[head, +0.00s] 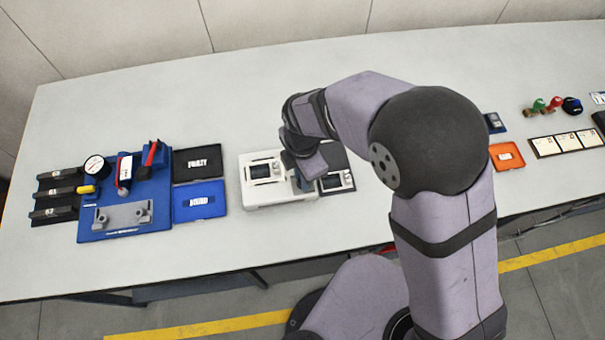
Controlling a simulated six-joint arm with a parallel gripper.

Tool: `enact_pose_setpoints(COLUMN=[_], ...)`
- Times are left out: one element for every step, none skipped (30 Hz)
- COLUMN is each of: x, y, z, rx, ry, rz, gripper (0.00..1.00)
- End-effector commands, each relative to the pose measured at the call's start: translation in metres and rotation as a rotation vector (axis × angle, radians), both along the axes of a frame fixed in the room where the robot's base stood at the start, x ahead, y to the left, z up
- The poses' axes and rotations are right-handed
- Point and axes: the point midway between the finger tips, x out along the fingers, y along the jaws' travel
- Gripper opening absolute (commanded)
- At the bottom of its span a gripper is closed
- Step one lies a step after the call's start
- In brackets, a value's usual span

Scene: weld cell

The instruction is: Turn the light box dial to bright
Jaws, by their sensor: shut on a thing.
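The light box (281,196) looks to be the white unit in the middle of the table, with a framed panel (264,171) on its left part. My gripper (303,182) points down at the right part of this unit. Its fingers are small and partly covered by the wrist, and they are shut on what appears to be the dial. The dial itself is hidden behind the gripper, so its setting cannot be read.
A dark panel with a pale framed part (337,180) adjoins on the right. Left are black (198,165) and blue (200,201) trays and a blue fixture board with a gauge (94,165). An orange tray (507,157) and cards (567,143) lie right. The table's front left is clear.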

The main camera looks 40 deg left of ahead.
Motion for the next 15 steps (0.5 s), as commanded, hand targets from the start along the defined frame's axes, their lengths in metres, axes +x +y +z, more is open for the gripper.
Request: enact_pose_setpoints(x=[0.0003, 0.0003, 0.0003, 0.0003, 0.0004, 0.0003, 0.0004, 0.0004, 0.0004, 0.0004, 0.0004, 0.0005, 0.0005, 0.0005, 0.0005], y=[0.0002, 0.0002, 0.0002, 0.0002, 0.0003, 0.0002, 0.0002, 0.0002, 0.0002, 0.0002, 0.0002, 0.0003, 0.0003, 0.0003, 0.0003], z=[0.0005, 0.0005, 0.0005, 0.0005, 0.0005, 0.0005, 0.0006, 0.0006, 0.0006, 0.0006, 0.0006, 0.0006, 0.0006, 0.0007, 0.0007], rx=[0.001, 0.001, 0.001, 0.001, 0.001, 0.001, 0.001, 0.001, 0.001, 0.001, 0.001, 0.001, 0.002, 0.002, 0.002], ry=[0.000, -0.001, -0.001, -0.001, -0.001, -0.001, -0.001, -0.001, -0.001, -0.001, -0.001, -0.001, -0.001, -0.001, -0.001], rz=[-0.045, -0.074, -0.112, -0.140, -0.169, -0.207, -0.235, -0.264, -0.302, -0.330, -0.358, -0.396, -0.425, -0.453, -0.491], gripper=[0.00, 0.00, 0.00, 0.00, 0.00, 0.00, 0.00, 0.00, 0.00, 0.00, 0.00, 0.00, 0.00, 0.00, 0.00])
